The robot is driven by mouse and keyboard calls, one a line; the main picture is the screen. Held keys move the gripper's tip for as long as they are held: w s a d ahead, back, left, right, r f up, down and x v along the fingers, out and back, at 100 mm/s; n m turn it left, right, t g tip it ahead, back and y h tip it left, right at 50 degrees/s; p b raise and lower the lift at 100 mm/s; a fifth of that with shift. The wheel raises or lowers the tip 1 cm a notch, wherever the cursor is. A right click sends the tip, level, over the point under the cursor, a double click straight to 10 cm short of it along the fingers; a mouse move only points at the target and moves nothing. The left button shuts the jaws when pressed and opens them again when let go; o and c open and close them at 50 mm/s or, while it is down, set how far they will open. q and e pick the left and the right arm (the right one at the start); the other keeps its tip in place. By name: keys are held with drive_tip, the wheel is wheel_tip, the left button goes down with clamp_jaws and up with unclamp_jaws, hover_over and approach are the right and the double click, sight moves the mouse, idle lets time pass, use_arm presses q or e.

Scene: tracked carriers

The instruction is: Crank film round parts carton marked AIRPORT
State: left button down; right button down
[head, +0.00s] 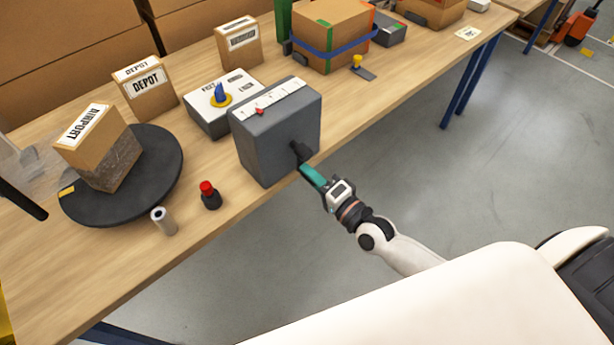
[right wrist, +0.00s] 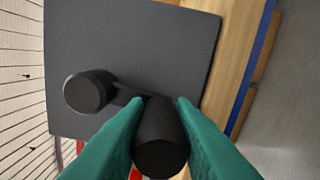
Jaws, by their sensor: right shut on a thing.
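The carton marked AIRPORT (head: 98,145) stands on a round black turntable (head: 160,190) at the left of the bench. Cloudy film shows round its lower part; its upper part is bare cardboard. The grey crank box (head: 262,140) stands right of it, with a white scale (head: 270,97) and a red pointer (head: 259,111) on top. My right gripper (head: 308,170) is at the box's front with its teal fingers shut on the black crank handle (right wrist: 160,145). The crank's hub (right wrist: 88,92) shows beside the handle in the right wrist view. My left gripper is not in view.
A white box with a blue and yellow knob (head: 221,97), a DEPOT carton (head: 149,95) and another labelled carton (head: 240,45) stand behind. A red-topped button (head: 208,192) and a small pale tube (head: 163,220) are near the front edge. Open floor lies right of the bench.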

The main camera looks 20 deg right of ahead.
drive_tip(key=w+d+r+n+p, duration=0.2)
drive_tip(key=d+n+p, duration=0.3)
drive_tip(key=n, duration=0.9)
drive_tip(key=shift+d+r+n+p, duration=0.15)
drive_tip(key=shift+r+n+p, duration=0.15)
drive_tip(key=shift+r+p, duration=0.45)
drive_tip(key=shift+r, duration=0.1)
drive_tip(key=c, duration=1.2)
unclamp_jaws()
drive_tip(key=shift+s, duration=0.1)
